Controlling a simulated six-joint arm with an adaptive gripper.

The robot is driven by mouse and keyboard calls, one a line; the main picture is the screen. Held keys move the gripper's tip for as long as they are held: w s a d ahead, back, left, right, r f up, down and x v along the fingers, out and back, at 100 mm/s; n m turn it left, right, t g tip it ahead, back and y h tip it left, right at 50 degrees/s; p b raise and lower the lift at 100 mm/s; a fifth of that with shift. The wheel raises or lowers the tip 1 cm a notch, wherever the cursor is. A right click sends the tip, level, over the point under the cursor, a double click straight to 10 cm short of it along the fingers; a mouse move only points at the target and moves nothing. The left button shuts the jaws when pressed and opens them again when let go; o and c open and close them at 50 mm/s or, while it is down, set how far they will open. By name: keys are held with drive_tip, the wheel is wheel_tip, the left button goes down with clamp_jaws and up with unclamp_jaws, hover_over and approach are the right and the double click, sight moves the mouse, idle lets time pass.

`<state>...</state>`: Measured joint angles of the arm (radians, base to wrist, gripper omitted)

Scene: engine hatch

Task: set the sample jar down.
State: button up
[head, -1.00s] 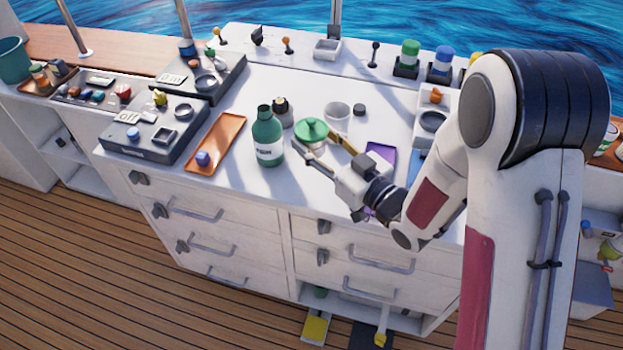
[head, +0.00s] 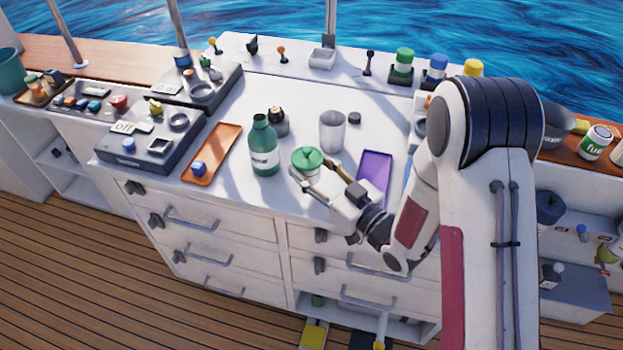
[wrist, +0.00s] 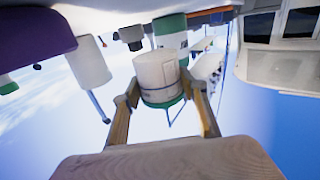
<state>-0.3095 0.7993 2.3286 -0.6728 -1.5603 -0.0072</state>
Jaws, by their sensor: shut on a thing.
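The sample jar (head: 308,163) is white with a green lid and is upright near the front of the white counter. My gripper (head: 319,178) is shut on it from the front right. In the wrist view, which is upside down, the jar (wrist: 157,72) sits between the two tan fingers, with its green lid low in the picture. I cannot tell whether its base touches the counter; the fingers partly cover its lower side.
A green bottle (head: 264,150) stands close left of the jar. A clear cup (head: 332,132) stands behind it, and a purple tray (head: 374,172) lies to its right. An orange tray (head: 212,155) lies further left. Bare counter surrounds the jar.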

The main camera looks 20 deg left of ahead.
sight(312, 181)
idle(0.3)
drive_tip(key=shift+f, duration=2.05)
drive_tip(key=shift+f, duration=0.15)
drive_tip(key=o, duration=1.3)
drive_tip(key=shift+d, duration=0.1)
drive_tip(key=shift+v, duration=5.95)
